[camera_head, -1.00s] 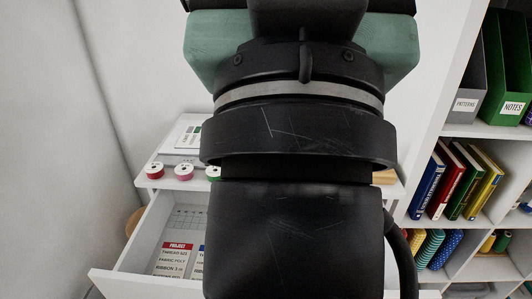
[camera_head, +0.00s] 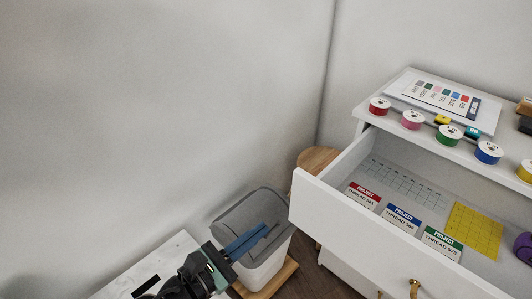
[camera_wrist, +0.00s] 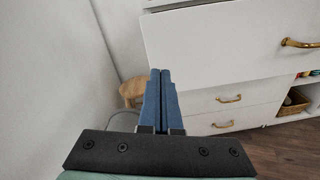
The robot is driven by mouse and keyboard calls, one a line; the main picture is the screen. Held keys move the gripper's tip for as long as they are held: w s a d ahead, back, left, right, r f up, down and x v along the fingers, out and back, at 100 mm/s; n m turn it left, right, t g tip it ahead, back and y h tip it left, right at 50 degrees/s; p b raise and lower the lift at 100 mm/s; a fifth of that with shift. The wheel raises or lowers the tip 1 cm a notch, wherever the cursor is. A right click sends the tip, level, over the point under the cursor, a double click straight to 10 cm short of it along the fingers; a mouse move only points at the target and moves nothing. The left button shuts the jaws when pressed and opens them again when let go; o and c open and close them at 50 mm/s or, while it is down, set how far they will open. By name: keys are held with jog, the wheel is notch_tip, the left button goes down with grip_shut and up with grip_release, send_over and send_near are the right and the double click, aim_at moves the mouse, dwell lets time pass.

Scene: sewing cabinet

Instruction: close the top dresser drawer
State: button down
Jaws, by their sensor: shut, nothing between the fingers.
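The white dresser's top drawer (camera_head: 371,235) is pulled well out in the head view. Project cards and a yellow gridded sheet lie inside it. Its front panel with a brass handle (camera_wrist: 300,43) shows large in the wrist view. My gripper (camera_head: 256,235) is left of the drawer's left corner in the head view, with its two blue fingers together and nothing held. The gripper also shows in the wrist view (camera_wrist: 160,73), its fingertips in front of the lower left part of the drawer front. I cannot tell whether they touch it.
Ribbon spools (camera_head: 412,120) and a swatch card (camera_head: 441,96) lie on the dresser top (camera_head: 358,107). A lidded bin (camera_head: 273,265) stands behind my gripper. A wooden stool (camera_head: 318,158) is at the dresser's left. The lower drawers (camera_wrist: 217,100) are shut. Wooden floor shows at the right in the wrist view.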

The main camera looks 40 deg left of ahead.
jog(key=s+a+f+n, duration=0.2)
jog(key=s+f+n, duration=0.1)
jog(key=b, duration=0.2)
send_near(293, 200)
jog(key=shift+t+y, duration=0.3)
jog(key=w, duration=0.7)
jog(key=shift+d+f, duration=0.1)
jog(key=shift+d, duration=0.25)
